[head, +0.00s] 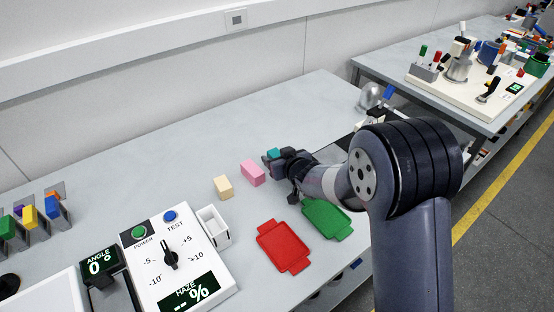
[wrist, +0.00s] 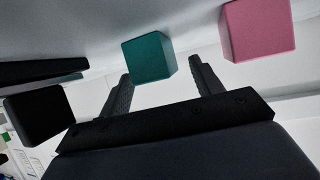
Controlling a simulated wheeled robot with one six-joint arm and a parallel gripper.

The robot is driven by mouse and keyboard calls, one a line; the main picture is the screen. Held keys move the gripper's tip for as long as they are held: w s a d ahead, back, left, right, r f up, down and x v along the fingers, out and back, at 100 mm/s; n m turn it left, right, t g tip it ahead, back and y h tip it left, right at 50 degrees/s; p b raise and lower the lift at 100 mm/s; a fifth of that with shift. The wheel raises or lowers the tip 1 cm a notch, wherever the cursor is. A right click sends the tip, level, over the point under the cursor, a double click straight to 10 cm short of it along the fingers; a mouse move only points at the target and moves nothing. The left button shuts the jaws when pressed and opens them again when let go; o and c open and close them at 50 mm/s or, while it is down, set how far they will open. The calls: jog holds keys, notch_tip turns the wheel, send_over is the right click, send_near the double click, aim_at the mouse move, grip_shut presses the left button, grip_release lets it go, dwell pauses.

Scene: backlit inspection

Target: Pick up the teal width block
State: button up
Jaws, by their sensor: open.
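The teal width block (head: 273,153) shows just past the tip of my gripper (head: 287,161) in the head view, partly hidden by it. In the wrist view the teal block (wrist: 148,58) stands ahead of my gripper (wrist: 161,68), roughly in line with the gap between the two fingers. The fingers are apart and nothing is held. A small gap seems to remain between the fingers and the block; contact cannot be told.
A pink block (head: 253,173) and a cream block (head: 223,187) stand nearby on the table. A black block (wrist: 38,115) shows at left in the wrist view. Red (head: 284,246) and green (head: 327,219) trays lie in front, beside the haze meter (head: 178,262). The table behind is clear.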

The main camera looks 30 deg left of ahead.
jog(key=c, duration=1.2)
jog(key=shift+r, duration=0.1)
